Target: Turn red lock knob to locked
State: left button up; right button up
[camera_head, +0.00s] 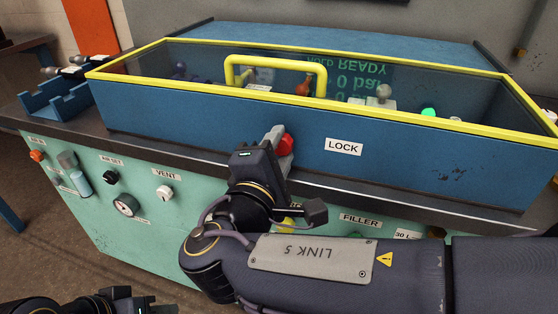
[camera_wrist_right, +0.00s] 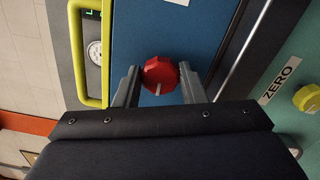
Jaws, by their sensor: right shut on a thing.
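The red lock knob (camera_head: 286,144) is on the blue front wall of the test box, left of the white LOCK label (camera_head: 343,147). In the right wrist view, the red knob (camera_wrist_right: 160,74) sits between my two grey fingers, with a pale pointer mark near its lower edge. My right gripper (camera_head: 279,142) is shut on the knob and partly hides it in the head view. My left gripper (camera_head: 125,298) shows only in part at the bottom left, away from the knob; its fingers are not clear.
A yellow-framed clear lid with a yellow handle (camera_head: 275,60) covers the blue box (camera_head: 430,160). A blue rack (camera_head: 58,102) stands at the left.

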jog(key=shift+f+m, duration=0.1)
jog(key=shift+m, duration=0.2)
dwell(0.4)
jog(key=o, duration=1)
jog(key=shift+s, duration=0.1)
jog(key=v, duration=0.7)
jog(key=shift+s+p, duration=0.3)
jog(key=shift+a, duration=0.1)
